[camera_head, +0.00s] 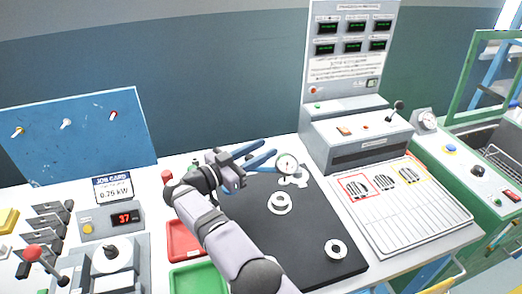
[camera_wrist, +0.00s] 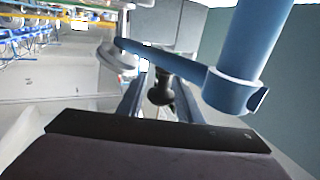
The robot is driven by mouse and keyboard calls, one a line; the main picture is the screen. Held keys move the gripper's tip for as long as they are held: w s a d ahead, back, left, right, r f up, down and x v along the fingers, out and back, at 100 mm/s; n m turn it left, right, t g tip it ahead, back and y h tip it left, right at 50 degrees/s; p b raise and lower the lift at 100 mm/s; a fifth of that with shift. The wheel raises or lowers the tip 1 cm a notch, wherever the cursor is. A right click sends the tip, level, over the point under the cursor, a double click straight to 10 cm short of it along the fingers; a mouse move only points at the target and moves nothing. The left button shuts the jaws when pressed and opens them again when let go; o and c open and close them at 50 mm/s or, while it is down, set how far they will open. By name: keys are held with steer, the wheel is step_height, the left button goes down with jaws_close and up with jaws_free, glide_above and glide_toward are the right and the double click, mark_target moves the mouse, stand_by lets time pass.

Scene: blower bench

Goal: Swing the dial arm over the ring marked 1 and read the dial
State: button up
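The white round dial (camera_head: 288,163) sits over the back of the black mat; its reading is too small to make out. In the wrist view the dial (camera_wrist: 117,57) hangs at the end of the blue dial arm (camera_wrist: 170,65), which is clamped to a blue post (camera_wrist: 262,40). My gripper (camera_head: 272,147) points right beside the dial. Its fingers are apart in the wrist view (camera_wrist: 158,72), with no held thing clear between them. White rings stand on the mat: one in the middle (camera_head: 280,204), one near the front (camera_head: 336,250), one partly hidden under the dial (camera_head: 301,181). Their numbers are not legible.
A dark round knob (camera_wrist: 160,88) shows between the fingers. Red (camera_head: 184,240) and green (camera_head: 198,279) trays lie left of the mat (camera_head: 310,225). A grey console (camera_head: 355,135) stands behind a marked sheet (camera_head: 410,215) at right. The front of the mat has free room.

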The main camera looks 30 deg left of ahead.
steer(key=b+v, duration=0.1)
steer(key=v, duration=0.6)
stand_by(0.3)
steer(key=shift+s, duration=0.15)
